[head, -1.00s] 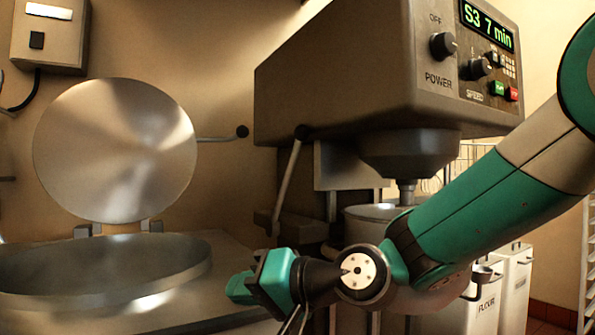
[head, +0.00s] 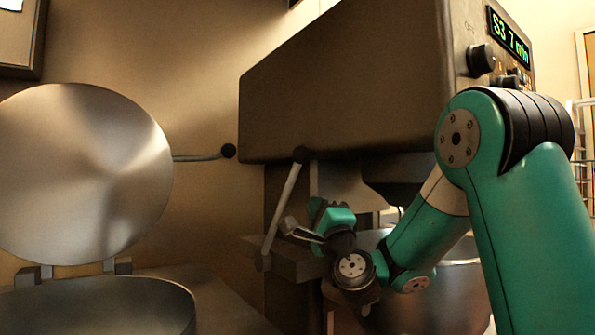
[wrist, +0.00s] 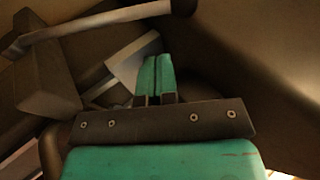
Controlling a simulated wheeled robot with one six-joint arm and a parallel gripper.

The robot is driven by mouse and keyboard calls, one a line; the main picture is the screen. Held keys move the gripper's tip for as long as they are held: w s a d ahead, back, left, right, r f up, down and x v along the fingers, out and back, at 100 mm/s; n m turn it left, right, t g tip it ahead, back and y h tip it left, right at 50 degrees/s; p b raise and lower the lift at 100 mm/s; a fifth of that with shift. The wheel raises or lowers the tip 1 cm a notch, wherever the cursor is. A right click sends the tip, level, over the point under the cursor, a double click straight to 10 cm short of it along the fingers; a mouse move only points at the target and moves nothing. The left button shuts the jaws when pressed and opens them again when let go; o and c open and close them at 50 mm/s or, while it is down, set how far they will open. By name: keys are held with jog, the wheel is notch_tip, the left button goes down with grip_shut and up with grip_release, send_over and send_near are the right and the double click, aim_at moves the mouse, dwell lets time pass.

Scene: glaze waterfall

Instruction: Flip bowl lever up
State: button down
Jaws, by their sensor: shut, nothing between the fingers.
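The bowl lever (head: 283,212), a metal rod with a black knob, rises at a slant from its pivot on the mixer's side, knob uppermost, in the head view. In the wrist view the lever (wrist: 100,24) crosses the upper left, with its knob at the top middle. My gripper (head: 318,210) is just right of the lever in the head view, its fingertips partly hidden. In the wrist view my gripper's green fingers (wrist: 156,76) are together and empty, below the rod in the picture and apart from it. The mixer bowl (head: 462,290) is partly hidden behind my arm.
The mixer's large head (head: 345,95) overhangs my gripper. At left stands a round kettle (head: 100,300) with its lid (head: 80,170) raised. The lid's black-knobbed handle (head: 203,157) sticks out toward the lever. Open space lies between kettle and mixer.

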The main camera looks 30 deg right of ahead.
aim_at(297, 171)
jog(key=shift+y, duration=0.3)
jog(key=p+x, duration=1)
jog(key=x, duration=0.1)
jog(key=shift+s+r, duration=0.1)
jog(key=shift+s, duration=0.05)
jog(key=shift+w+r+p, duration=0.25)
jog(key=shift+w+p, duration=0.25)
jog(key=shift+p, duration=0.4)
jog(key=shift+w+d, duration=0.1)
jog(key=shift+w, duration=0.15)
jog(key=shift+f, duration=0.1)
